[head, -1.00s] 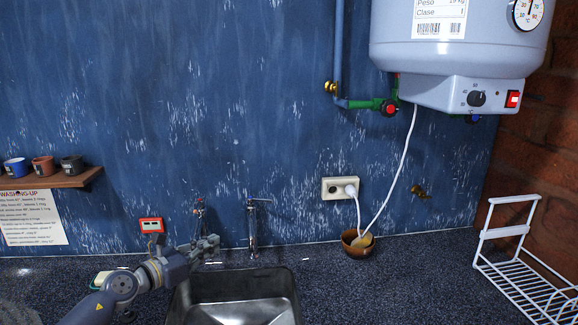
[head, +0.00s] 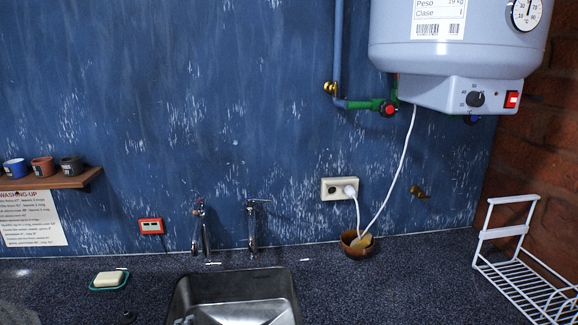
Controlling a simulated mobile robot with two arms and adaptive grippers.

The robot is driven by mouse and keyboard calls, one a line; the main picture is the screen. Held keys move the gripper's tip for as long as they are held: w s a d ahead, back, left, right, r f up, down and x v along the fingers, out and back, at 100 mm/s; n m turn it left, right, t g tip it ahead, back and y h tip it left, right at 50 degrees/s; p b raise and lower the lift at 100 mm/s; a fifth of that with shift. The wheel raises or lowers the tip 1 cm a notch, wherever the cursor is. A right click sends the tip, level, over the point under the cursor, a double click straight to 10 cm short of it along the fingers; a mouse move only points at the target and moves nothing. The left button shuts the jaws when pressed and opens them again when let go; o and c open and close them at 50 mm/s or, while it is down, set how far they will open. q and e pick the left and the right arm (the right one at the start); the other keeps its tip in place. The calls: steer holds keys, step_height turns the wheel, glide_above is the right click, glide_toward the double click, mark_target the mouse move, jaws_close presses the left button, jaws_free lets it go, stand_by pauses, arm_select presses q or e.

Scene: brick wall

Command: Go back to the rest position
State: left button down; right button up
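Neither of my grippers shows in the head view now, and no part of my arms is visible. A metal sink (head: 236,288) is set in the dark speckled counter (head: 390,285) at the bottom middle. Two taps stand behind it, a left tap (head: 201,232) and a right tap (head: 253,228). Whether my grippers hold anything cannot be seen.
A soap bar (head: 108,279) lies in a green dish at the left. A brown bowl (head: 357,249) stands below a wall socket (head: 341,188). A white wire rack (head: 520,270) is at the right. A water heater (head: 455,60) hangs above. The counter's middle right is clear.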

arm_select(q)
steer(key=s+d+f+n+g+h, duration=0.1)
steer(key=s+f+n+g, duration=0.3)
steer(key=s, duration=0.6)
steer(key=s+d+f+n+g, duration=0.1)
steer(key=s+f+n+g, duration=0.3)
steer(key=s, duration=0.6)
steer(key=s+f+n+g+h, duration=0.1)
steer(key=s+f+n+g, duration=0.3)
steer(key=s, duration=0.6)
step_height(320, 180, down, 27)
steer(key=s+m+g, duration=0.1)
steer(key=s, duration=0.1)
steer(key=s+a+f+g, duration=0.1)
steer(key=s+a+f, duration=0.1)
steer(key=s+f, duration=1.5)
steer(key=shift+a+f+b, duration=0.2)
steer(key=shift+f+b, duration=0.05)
steer(key=shift+b, duration=0.2)
